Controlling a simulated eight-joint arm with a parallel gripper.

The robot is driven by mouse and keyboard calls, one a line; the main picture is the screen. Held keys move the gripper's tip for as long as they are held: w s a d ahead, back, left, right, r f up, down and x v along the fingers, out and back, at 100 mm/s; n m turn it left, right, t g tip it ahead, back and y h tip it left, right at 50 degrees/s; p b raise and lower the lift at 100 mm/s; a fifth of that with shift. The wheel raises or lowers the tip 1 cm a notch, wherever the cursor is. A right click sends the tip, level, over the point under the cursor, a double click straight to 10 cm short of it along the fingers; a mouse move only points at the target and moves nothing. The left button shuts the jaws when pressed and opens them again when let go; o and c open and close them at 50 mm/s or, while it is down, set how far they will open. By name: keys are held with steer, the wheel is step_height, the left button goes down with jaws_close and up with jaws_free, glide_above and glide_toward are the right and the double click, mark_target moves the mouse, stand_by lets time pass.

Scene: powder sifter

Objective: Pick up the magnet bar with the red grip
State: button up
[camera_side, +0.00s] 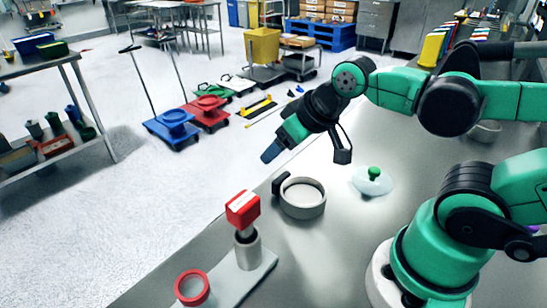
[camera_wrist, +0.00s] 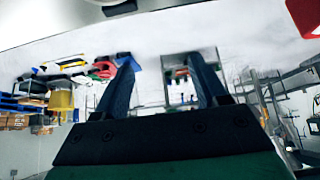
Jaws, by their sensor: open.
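The magnet bar's red block grip (camera_side: 243,208) stands up from a grey cylindrical holder (camera_side: 247,250) near the table's front edge. A short length of pale bar shows under the grip; the rest is hidden in the holder. Part of a red block, likely the same grip (camera_wrist: 307,16), shows in the wrist view's top right corner. My gripper (camera_side: 269,153) is above and behind the grip, well apart from it, with dark blue fingers. The wrist view shows the fingers of my gripper (camera_wrist: 160,72) spread with nothing between them.
A red-rimmed cup (camera_side: 192,288) shares the grey base plate (camera_side: 232,282) with the holder. A round grey sieve (camera_side: 303,206) with a dark handle stands right of the grip. A white lid with a green knob (camera_side: 373,182) lies farther right. The steel table is otherwise mostly clear there.

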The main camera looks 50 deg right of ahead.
stand_by(0.3)
steer(key=o, duration=0.4)
steer(key=shift+r, duration=0.1)
step_height(320, 180, up, 7)
steer(key=g, duration=0.7)
glide_above(242, 200)
steer(key=shift+w+d+r, duration=0.2)
steer(key=shift+w+d, duration=0.1)
steer(key=shift+d, duration=0.15)
steer(key=shift+s+a+f, duration=0.3)
steer(key=shift+a+f, duration=0.05)
steer(key=shift+a, duration=0.2)
step_height(242, 200, down, 4)
steer(key=shift+d+r, duration=0.1)
steer(key=shift+f, duration=3.1)
